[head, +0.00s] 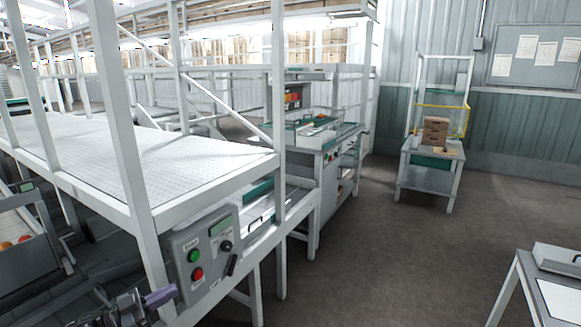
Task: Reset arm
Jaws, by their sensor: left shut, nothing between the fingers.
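My left gripper (158,297) is at the bottom edge of the head view, left of centre, with a purple part at its tip. It is shut and nothing shows in it. It is just below and left of a grey control box (208,256) with a green and a red button; I cannot tell whether they touch. My right gripper is not in view.
A white-framed platform (160,165) with posts fills the left. A workbench (318,140) stands beyond it. A white table (545,290) is at lower right. The floor between is clear.

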